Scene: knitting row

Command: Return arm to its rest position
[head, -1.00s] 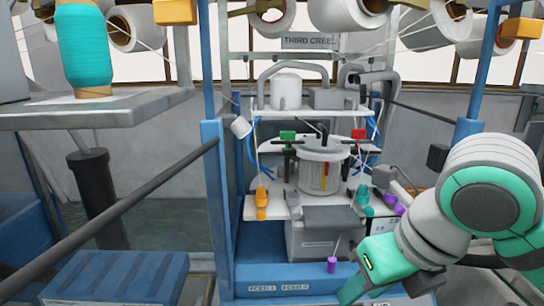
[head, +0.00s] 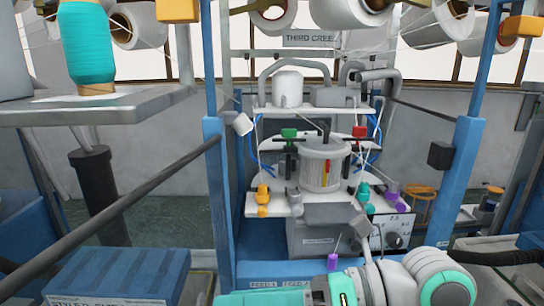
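My arm, white and grey with teal parts, lies low across the bottom of the head view. A small grey block on its end, which seems to be my gripper (head: 362,228), points up in front of the knitting machine's grey control box (head: 318,238). Its fingers cannot be made out clearly, so I cannot tell whether it is open or shut. I see nothing clearly held in it. The lower part of the arm is cut off by the frame's bottom edge.
The machine under the "THIRD CREEL" sign (head: 309,39) stands ahead between blue posts (head: 463,180). A purple piece (head: 333,262) is at its front ledge. A dark rail (head: 120,215) crosses the left. A teal yarn cone (head: 86,45) stands on a shelf at upper left.

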